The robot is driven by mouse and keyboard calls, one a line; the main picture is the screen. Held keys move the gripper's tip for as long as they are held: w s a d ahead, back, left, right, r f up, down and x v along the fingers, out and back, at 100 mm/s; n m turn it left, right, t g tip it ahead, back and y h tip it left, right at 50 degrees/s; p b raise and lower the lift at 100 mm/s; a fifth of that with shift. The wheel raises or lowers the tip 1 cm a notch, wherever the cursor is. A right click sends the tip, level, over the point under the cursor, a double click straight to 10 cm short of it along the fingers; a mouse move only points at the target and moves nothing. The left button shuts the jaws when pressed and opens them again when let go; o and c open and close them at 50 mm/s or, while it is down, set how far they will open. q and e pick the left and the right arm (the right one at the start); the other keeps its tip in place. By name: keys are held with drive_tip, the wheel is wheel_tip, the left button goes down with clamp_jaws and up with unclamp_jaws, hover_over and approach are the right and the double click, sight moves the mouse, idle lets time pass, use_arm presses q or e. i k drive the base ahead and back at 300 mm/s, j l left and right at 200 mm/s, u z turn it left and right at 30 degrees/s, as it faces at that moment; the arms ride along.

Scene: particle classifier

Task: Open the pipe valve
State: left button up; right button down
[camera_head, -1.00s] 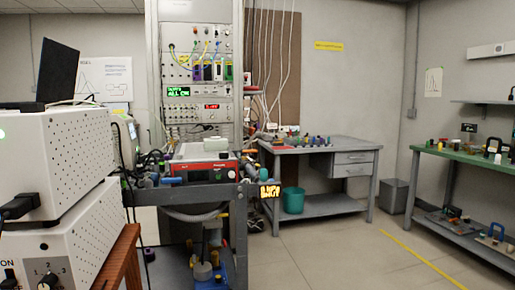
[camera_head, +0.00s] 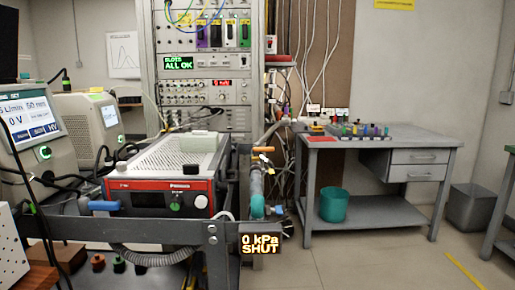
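A grey-blue vertical pipe (camera_head: 256,182) stands at the right end of the cart in the middle of the head view. A small orange lever handle (camera_head: 263,149) lies roughly level across the top of this pipe. A teal fitting (camera_head: 257,207) is lower on the pipe. A small display (camera_head: 261,244) below it reads "0 kPa SHUT". I cannot tell for sure which of these parts is the pipe valve's handle. Neither of my grippers is in view.
The dark metal cart (camera_head: 160,232) bears a red-fronted instrument (camera_head: 165,195) and a blue handle (camera_head: 104,205). An instrument rack (camera_head: 205,90) stands behind. A grey workbench (camera_head: 385,138), teal bin (camera_head: 333,205) and grey bin (camera_head: 470,207) are right. Floor right of the cart is clear.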

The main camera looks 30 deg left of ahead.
sight(255, 149)
drive_tip(key=i+u, duration=0.15)
drive_tip(key=u, duration=0.2)
drive_tip(key=i+u, duration=0.15)
drive_tip(key=u, duration=0.15)
drive_tip(key=i+l+u, duration=0.15)
drive_tip(key=u, duration=0.2)
drive_tip(key=l+u, duration=0.2)
drive_tip(key=l, duration=0.9)
drive_tip(key=i+l+u, duration=0.15)
drive_tip(key=l, duration=0.2)
drive_tip(key=i+l+u, duration=0.15)
drive_tip(key=l, duration=0.2)
drive_tip(key=i+l+u, duration=0.15)
drive_tip(key=l, duration=0.2)
drive_tip(key=i+l+u, duration=0.25)
drive_tip(key=i, duration=0.3)
drive_tip(key=i+l+u, duration=0.25)
drive_tip(key=i+l, duration=0.25)
drive_tip(key=i, duration=0.2)
drive_tip(key=l+u, duration=0.05)
